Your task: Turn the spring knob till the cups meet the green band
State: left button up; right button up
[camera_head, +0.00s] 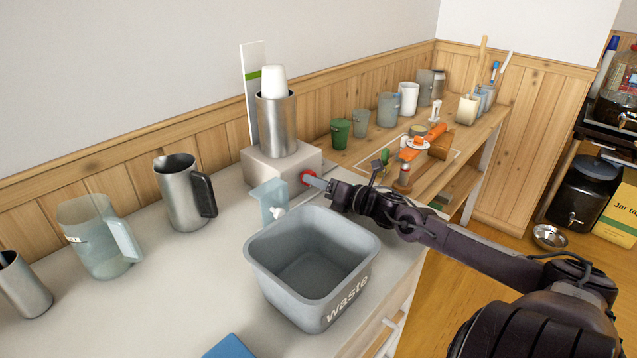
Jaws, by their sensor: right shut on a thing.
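The cup dispenser is a steel tube (276,125) on a pale block base (262,170). White cups (272,80) stick up out of the tube. A white upright board (251,105) stands behind it, with a green band (253,76) across its upper part. In the picture the top of the cups is slightly above the band, with the board set farther back. The red spring knob (308,178) is on the base's right side. My right gripper (318,183) is shut on the knob, and its fingers partly hide it. My left gripper is out of view.
A grey waste bin (338,312) stands just in front of the dispenser, below my right arm. A clear bracket-like piece (270,199) is beside the base. A steel jug (180,192) and a clear jug (92,238) stand to the left. A green cup (341,134) is behind right.

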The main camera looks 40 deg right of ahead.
jog(key=n, duration=0.3)
jog(key=shift+r+p, duration=0.1)
jog(key=shift+p, duration=0.3)
jog(key=shift+n+g, duration=0.3)
jog(key=shift+n, duration=0.6)
jog(key=n+p, duration=0.1)
jog(key=n, duration=0.2)
jog(key=shift+h, duration=0.4)
jog(key=n, duration=0.3)
jog(key=shift+a+n+h, duration=0.1)
jog(key=shift+n+h, duration=0.2)
jog(key=n, duration=0.3)
jog(key=shift+h, duration=0.3)
jog(key=n+b, duration=0.1)
jog(key=n, duration=0.2)
jog(key=shift+h+b, duration=0.3)
jog(key=shift+b, duration=0.05)
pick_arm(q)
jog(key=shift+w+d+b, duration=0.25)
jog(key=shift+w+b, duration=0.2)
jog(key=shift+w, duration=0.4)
pick_arm(e)
jog(key=shift+a+n, duration=0.1)
jog(key=shift+n, duration=0.8)
